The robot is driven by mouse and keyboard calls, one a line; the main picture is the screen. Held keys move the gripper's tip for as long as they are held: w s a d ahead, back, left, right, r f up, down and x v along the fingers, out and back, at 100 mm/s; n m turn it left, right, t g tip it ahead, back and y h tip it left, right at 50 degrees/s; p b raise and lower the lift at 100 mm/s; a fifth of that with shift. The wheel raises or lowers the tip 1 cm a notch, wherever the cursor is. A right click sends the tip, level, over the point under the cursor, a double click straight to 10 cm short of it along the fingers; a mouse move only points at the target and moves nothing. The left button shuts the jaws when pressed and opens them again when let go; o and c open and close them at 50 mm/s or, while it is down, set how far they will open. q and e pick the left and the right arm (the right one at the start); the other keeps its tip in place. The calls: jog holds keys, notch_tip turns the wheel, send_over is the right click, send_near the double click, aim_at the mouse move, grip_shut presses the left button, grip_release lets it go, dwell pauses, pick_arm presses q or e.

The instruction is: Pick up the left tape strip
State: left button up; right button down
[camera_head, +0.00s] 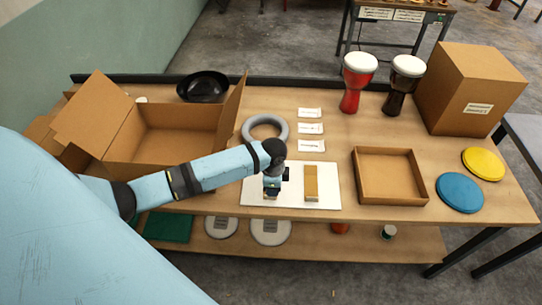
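A white board (328,197) lies at the front middle of the wooden table. A tan tape strip (311,183) lies upright in the picture on its right half. My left arm reaches in from the left, and my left gripper (271,194) points down over the left half of the board. The wrist and gripper cover that area, so a left tape strip cannot be made out clearly. The fingers are small and dark, and I cannot tell whether they are open or hold anything. My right gripper is not in view.
An open cardboard box (170,142) stands at left, with a black bowl (203,87) behind it. A grey ring (246,131) and several white labels lie behind the board. A shallow tray (390,180), red drum (354,82), dark drum (401,85) and closed box (466,88) stand right.

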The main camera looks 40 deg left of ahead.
pick_arm(q)
jog(key=shift+w+f+p, duration=0.1)
jog(key=shift+f+p, duration=0.25)
jog(key=shift+f, duration=2.4)
grip_shut()
